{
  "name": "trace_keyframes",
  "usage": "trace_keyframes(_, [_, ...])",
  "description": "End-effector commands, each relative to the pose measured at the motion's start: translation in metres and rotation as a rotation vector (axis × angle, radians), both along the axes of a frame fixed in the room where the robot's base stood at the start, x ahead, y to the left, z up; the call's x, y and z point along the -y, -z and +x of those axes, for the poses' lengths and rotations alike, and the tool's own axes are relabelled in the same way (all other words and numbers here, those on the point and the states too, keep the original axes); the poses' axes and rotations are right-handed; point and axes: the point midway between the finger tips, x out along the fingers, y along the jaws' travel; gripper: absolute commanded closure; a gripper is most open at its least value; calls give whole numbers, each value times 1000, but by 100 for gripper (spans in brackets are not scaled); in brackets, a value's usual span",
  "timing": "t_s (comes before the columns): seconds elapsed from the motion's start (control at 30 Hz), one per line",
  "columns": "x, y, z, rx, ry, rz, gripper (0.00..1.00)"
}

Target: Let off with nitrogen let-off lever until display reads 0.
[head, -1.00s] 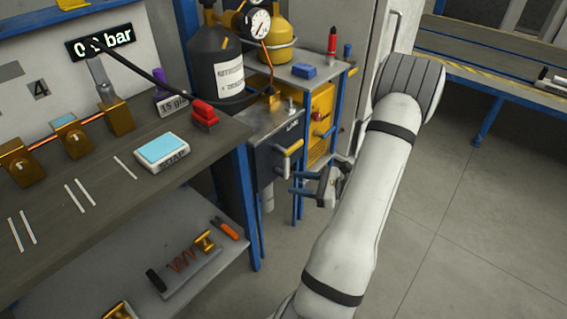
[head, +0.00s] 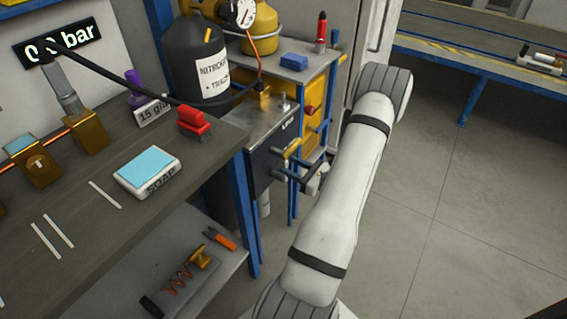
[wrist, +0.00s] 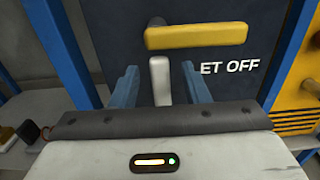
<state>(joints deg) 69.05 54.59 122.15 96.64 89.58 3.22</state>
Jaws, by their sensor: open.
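The display (head: 58,48) at the upper left in the head view shows a 0 and "bar"; a black hose partly covers its digits. In the wrist view, a dark panel (wrist: 105,30) bears a horizontal yellow handle (wrist: 195,36). Below it a light grey upright lever (wrist: 160,80) stands beside the lettering "ET OFF", whose start is hidden. My gripper (wrist: 159,70) is open, its blue fingers on either side of the grey lever with visible gaps. In the head view the gripper is small and low by the panel, so the lever is hard to make out there.
A workbench (head: 90,235) with a soap box (head: 148,172) and red clamp (head: 194,124) is at the left. A yellow cabinet (head: 312,118) stands behind. The floor at the right is clear.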

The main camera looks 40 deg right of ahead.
Motion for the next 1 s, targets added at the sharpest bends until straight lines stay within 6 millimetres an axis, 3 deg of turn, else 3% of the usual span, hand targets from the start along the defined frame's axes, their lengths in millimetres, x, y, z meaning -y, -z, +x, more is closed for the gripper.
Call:
trace_keyframes(0.2, [-7, 0, 25, 0, 0, 0, 58])
trace_keyframes(0.57, [-8, 0, 30, -1, 2, 0, 59])
trace_keyframes(1.0, [-8, 0, 30, -1, 1, 0, 95])
